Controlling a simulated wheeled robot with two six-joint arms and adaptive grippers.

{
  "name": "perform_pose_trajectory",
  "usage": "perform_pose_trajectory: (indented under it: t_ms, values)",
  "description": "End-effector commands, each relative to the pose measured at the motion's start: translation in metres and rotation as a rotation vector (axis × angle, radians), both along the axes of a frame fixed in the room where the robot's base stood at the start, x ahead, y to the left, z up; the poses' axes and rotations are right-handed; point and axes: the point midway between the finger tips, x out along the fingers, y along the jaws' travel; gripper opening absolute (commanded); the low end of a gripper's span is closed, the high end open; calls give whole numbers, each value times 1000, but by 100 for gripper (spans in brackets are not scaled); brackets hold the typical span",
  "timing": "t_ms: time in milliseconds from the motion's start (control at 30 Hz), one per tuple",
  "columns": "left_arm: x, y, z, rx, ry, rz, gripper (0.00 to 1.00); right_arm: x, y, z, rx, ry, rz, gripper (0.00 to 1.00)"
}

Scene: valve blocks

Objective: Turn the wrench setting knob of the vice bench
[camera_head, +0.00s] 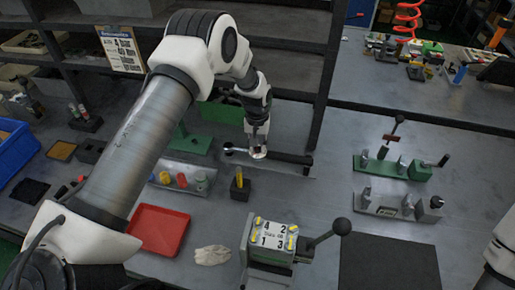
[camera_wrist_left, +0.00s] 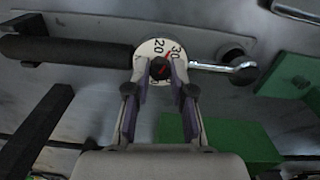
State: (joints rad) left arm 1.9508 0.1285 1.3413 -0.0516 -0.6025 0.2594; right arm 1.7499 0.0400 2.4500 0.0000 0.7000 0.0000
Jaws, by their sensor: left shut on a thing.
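A torque-wrench-like tool (camera_head: 290,157) lies across the back of the bench, with a black handle and a thin metal end. In the left wrist view its black handle (camera_wrist_left: 80,50) is at left and its shiny metal end (camera_wrist_left: 240,70) at right. Between them sits a white dial (camera_wrist_left: 145,50) with the numbers 20 and 30, a red pointer and a dark centre knob (camera_wrist_left: 160,69). My left gripper (camera_head: 258,153) reaches down over the dial. In the wrist view its fingertips (camera_wrist_left: 161,72) are shut on the knob. My right gripper is out of view.
In front stand a numbered block (camera_head: 272,241) with a black ball lever (camera_head: 342,227), a red tray (camera_head: 159,230), a crumpled cloth (camera_head: 212,255) and a yellow-tipped black block (camera_head: 240,185). Green valve fixtures (camera_head: 398,167) stand at right. A dark mat (camera_head: 388,265) lies front right.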

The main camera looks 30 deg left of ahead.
Motion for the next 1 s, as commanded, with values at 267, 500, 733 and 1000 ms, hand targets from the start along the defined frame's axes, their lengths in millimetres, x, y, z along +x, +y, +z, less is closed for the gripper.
perform_pose_trajectory:
  t_ms: [267, 500, 733, 1000]
  values:
    - [-1, -1, -5, 0, 3, -260, 0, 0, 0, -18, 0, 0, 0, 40]
    - [-1, -1, -5, 1, 4, -488, 0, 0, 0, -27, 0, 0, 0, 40]
    - [-1, -1, -5, 0, 4, -706, 0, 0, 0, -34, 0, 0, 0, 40]
    - [-1, -2, -4, 0, 5, -944, 0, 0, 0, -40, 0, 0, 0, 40]
